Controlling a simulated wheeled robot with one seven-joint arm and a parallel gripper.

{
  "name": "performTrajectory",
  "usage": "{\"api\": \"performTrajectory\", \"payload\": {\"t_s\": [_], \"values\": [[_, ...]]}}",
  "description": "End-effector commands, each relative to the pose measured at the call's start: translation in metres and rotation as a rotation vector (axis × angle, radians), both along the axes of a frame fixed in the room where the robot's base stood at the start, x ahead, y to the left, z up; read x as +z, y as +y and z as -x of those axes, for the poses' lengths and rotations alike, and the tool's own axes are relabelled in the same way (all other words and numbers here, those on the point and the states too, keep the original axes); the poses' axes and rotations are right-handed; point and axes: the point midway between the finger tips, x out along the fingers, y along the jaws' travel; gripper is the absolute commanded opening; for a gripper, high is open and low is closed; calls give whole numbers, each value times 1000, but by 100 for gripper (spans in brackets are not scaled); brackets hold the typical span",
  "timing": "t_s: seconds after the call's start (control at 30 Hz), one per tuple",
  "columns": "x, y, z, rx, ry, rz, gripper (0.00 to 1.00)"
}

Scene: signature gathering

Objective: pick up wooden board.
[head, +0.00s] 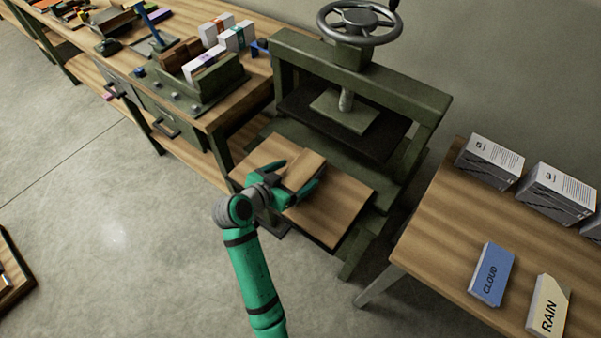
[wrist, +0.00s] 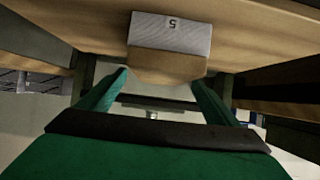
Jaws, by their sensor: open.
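A small wooden board (head: 304,168) lies over the larger wooden platform (head: 345,207) at the front of the green press. In the wrist view, the board (wrist: 165,68) shows between my fingers, against a pale paper stack (wrist: 170,34) marked with an upside-down 5. My gripper (head: 299,177) is open, with one finger on each side of the board. In the wrist view, my gripper (wrist: 160,78) shows a gap between the fingers. I cannot tell whether either finger touches the board.
The green press (head: 365,75) with its handwheel stands just behind. A wooden workbench (head: 245,90) with a green holder and several packs is at the left. A table (head: 440,245) at the right carries books and blue CLOUD and cream RAIN cards. Open floor lies at the left.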

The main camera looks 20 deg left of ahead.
Motion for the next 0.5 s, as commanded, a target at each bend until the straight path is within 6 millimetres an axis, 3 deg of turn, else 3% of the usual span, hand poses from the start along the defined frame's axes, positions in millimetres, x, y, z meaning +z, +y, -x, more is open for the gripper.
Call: {"api": "performTrajectory", "payload": {"t_s": [0.33, 0.37, 0.5], "values": [[-5, -3, -9, 0, -1, 0, 84], [-5, -3, -9, 0, -1, 0, 82], [-5, -4, -9, -1, -1, 0, 48]]}}
